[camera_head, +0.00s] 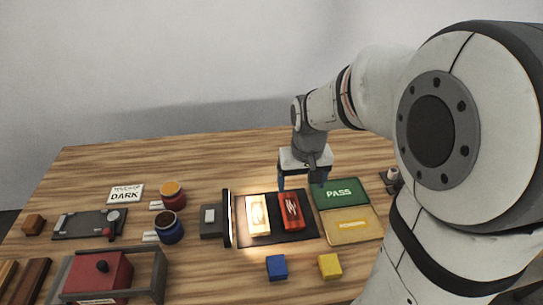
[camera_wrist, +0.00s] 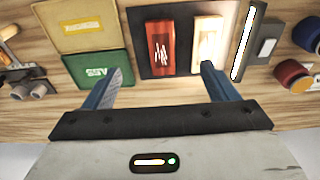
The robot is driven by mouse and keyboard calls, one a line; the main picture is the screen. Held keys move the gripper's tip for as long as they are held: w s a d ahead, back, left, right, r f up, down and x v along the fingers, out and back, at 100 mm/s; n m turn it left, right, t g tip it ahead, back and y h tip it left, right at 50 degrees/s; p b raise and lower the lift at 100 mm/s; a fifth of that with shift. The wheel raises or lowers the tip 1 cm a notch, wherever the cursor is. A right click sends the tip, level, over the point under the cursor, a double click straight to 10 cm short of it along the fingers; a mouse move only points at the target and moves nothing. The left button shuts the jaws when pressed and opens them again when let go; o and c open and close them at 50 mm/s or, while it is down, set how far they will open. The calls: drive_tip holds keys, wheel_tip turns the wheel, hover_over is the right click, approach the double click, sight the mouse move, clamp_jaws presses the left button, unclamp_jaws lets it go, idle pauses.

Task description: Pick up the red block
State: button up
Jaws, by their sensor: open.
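The red block (camera_head: 291,208) lies on a black mat (camera_head: 273,207) and has white scribbled marks on its top. It also shows in the wrist view (camera_wrist: 161,45), just beyond and between my fingertips. A pale, brightly lit block (camera_head: 258,215) lies beside it on the mat, to its left in the head view. My gripper (camera_head: 301,186) points down above the table, on the far side of the red block. Its fingers are apart with nothing between them, as the wrist view (camera_wrist: 164,70) shows too.
A green PASS tray (camera_head: 340,194) and a yellow tray (camera_head: 354,224) adjoin the mat on the right. A lit bar (camera_head: 227,219) stands at its left. Blue (camera_head: 277,267) and yellow (camera_head: 330,266) cubes sit in front. Round pots (camera_head: 169,229) and a red box (camera_head: 98,274) are further left.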

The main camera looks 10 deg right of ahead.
drive_tip(key=g+b, duration=0.1)
drive_tip(key=b, duration=0.1)
approach(291, 209)
drive_tip(key=shift+s+f, duration=0.15)
drive_tip(key=shift+f, duration=0.1)
drive_tip(key=f, duration=0.2)
drive_tip(key=f+p, duration=0.1)
drive_tip(key=f, duration=0.2)
drive_tip(key=f+p, duration=0.1)
drive_tip(key=f, duration=0.2)
drive_tip(key=shift+w+f, duration=0.15)
drive_tip(key=shift+w, duration=0.15)
drive_tip(key=c, duration=1.1)
